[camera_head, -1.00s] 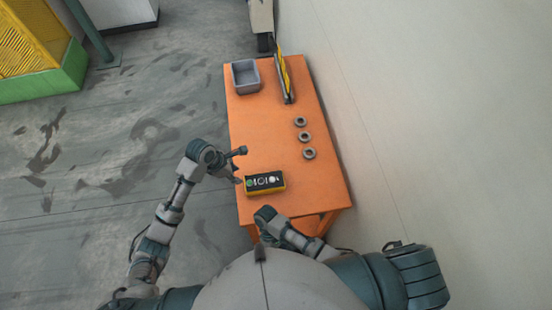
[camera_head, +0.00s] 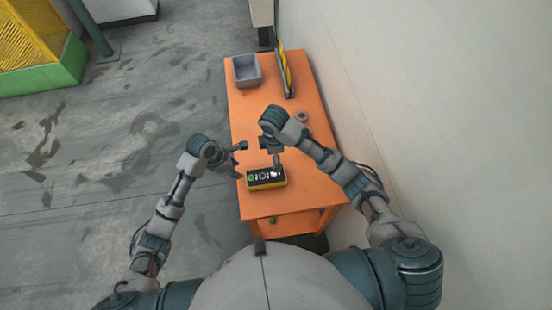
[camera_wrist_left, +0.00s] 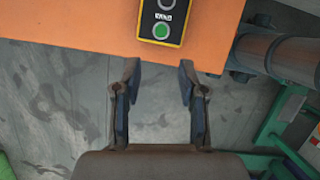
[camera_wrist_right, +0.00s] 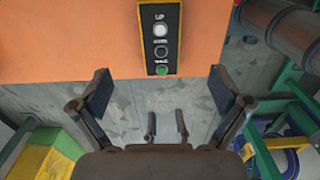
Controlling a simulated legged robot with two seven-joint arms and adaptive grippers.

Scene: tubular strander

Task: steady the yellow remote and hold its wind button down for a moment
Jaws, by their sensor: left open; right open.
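The yellow remote (camera_head: 266,180), with a black face, lies near the table's front left edge. Its green button (camera_wrist_left: 161,31) has a small label above it that is hard to read. In the right wrist view a white button (camera_wrist_right: 160,30), a dark button (camera_wrist_right: 161,51) and the green button (camera_wrist_right: 162,70) form a row. My left gripper (camera_head: 239,160) is open and empty, just left of the remote by the table edge. My right gripper (camera_head: 271,158) is open and hangs beyond the remote's far side, apparently above the table. Neither gripper visibly touches the remote.
The orange table (camera_head: 250,115) carries a grey bin (camera_head: 246,71) at the far left and a yellow-and-dark upright piece (camera_head: 286,75) at the far right. Grey rings (camera_head: 301,116) are partly hidden by my right arm. A wall runs close along the right side.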

